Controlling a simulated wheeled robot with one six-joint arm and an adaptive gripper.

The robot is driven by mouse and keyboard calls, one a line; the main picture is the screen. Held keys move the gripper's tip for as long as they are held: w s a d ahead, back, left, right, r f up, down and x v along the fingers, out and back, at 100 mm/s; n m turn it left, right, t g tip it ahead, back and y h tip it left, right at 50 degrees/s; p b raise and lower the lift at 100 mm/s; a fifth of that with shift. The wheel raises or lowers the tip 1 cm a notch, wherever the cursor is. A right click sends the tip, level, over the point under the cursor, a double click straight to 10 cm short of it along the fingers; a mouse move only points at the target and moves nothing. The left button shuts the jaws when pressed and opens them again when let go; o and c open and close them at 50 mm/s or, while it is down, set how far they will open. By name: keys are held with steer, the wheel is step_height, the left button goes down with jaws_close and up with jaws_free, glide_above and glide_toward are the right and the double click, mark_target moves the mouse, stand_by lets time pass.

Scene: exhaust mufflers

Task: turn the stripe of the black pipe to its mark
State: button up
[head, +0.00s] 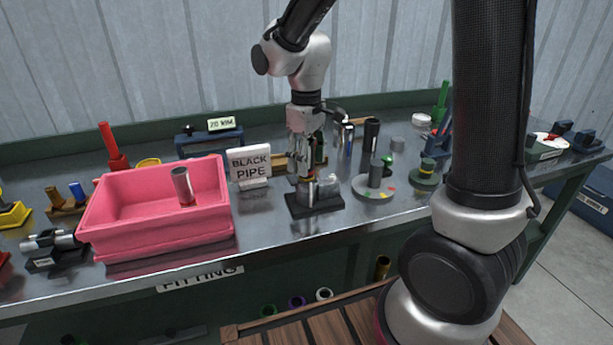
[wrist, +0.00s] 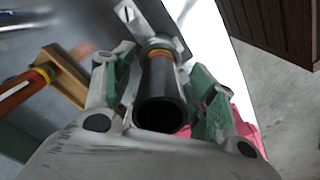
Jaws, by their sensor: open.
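My gripper (head: 303,172) points down over a dark stand (head: 315,205) beside the "BLACK PIPE" sign (head: 250,164). In the wrist view a black pipe (wrist: 160,92), its open end toward the camera, lies between the fingers of my gripper (wrist: 162,112). The green-padded fingers are open, one on each side of it. An orange band circles the pipe's far end, above a pale metal base. In the head view the fingers mostly hide this pipe. I cannot make out its stripe. A pale patch (wrist: 127,13) shows on the stand, but I cannot tell whether it is the mark.
A pink bin (head: 155,212) with a grey cylinder in it stands left. A round plate (head: 376,188) with a grey post and coloured marks stands close on the right. Dark and shiny cylinders (head: 371,132) stand behind. The bench front (head: 270,236) is bare.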

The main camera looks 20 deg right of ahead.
step_height(320, 180, up, 12)
steer(key=shift+w+f+m, duration=0.1)
steer(key=shift+f+m, duration=0.05)
steer(key=shift+m, duration=0.25)
steer(key=s+d+m+t, duration=0.2)
steer(key=s+d+m, duration=0.1)
steer(key=s+d, duration=0.4)
steer(key=s+d+m+t, duration=0.2)
steer(key=s+d+m, duration=0.2)
steer(key=s+d, duration=0.4)
steer(key=s, duration=0.4)
steer(key=shift+r, duration=0.3)
